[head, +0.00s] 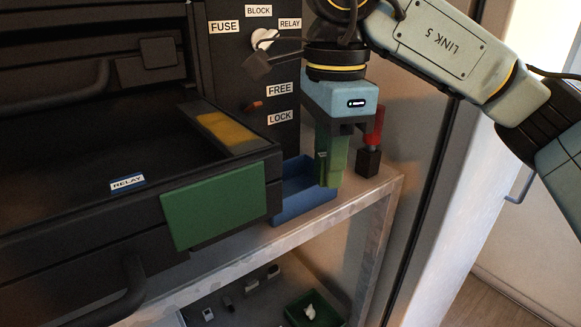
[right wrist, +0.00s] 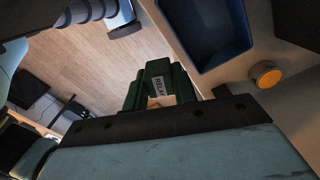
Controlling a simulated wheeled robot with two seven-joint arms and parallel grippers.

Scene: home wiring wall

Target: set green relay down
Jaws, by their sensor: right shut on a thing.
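The green relay (head: 331,163) hangs below my right gripper (head: 343,126), which is shut on it. In the head view, the relay overlaps the right end of the blue bin (head: 304,193). In the right wrist view, the relay (right wrist: 151,94) shows its RELAY label, and the bin (right wrist: 207,36) lies beside it, apart in the picture. The relay's height above the shelf is hard to tell. The black gripper edge (right wrist: 165,119) crosses the lower part of that view and hides the relay's top. My left gripper is out of view.
An open black drawer (head: 95,180) with a RELAY label and green front panel (head: 215,205) stands left of the bin. A red-and-black part (head: 369,158) stands right of the relay. A knob (head: 264,39) sits on the labelled panel. The shelf edge (head: 385,195) runs in front.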

